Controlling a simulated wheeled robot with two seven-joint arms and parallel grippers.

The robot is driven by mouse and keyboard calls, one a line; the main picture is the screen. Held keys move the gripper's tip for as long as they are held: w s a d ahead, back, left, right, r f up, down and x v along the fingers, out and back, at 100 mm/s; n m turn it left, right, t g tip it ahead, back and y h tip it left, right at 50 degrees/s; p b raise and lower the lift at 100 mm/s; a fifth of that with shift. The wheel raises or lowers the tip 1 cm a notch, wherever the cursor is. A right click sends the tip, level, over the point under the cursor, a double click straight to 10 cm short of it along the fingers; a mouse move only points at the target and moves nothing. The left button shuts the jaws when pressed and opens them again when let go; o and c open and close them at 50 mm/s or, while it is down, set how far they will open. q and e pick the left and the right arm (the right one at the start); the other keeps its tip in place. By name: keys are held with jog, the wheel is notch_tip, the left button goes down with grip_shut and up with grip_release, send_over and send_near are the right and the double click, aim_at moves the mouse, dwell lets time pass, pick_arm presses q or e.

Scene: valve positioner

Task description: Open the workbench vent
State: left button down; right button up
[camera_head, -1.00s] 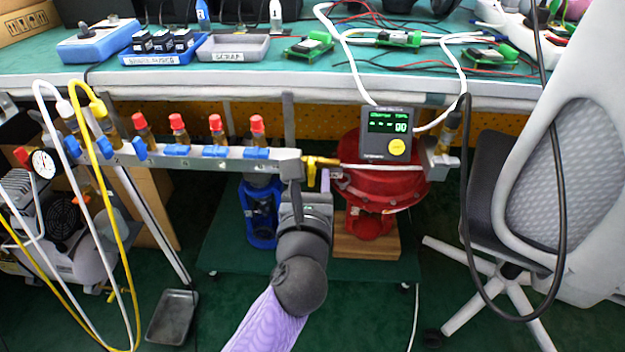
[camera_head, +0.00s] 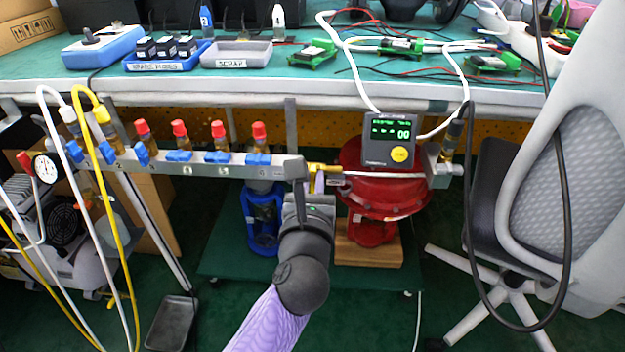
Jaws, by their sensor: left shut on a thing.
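A grey manifold bar (camera_head: 228,168) runs below the bench edge, with blue valve handles and red-capped brass fittings along it. At its right end is a small brass vent valve with a yellow lever (camera_head: 325,168). My left gripper (camera_head: 309,177) comes up from below at this end, one dark finger in front of the bar's end and a purple part beside the brass. It is shut at the brass vent piece; the fingers hide the exact contact. My right gripper is not in view.
A red valve actuator (camera_head: 375,182) with a positioner display (camera_head: 389,138) stands right of my gripper. Yellow and white hoses hang at the left. An office chair (camera_head: 560,190) with a looping black cable fills the right.

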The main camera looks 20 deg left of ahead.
pick_arm(q)
jog(key=shift+r+m+p, duration=0.1)
jog(key=shift+m+p, duration=0.2)
jog(key=shift+p, duration=0.15)
jog(key=shift+w+d+f+m+p, duration=0.1)
jog(key=shift+d+f+m+p, duration=0.15)
jog(key=shift+m+p, duration=2.15)
jog(key=shift+s+d+f+m+p, duration=0.2)
jog(key=shift+m+p, duration=1.25)
jog(key=shift+m, duration=1.9)
jog(key=shift+w+d+f+m+p, duration=0.25)
jog(key=shift+m+p, duration=1.65)
jog(key=shift+m, duration=0.95)
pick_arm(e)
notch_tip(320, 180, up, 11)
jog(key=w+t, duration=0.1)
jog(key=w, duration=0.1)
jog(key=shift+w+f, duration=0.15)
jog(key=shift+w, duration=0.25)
pick_arm(q)
jog(key=shift+a+f, duration=0.1)
jog(key=c, duration=0.7)
grip_release()
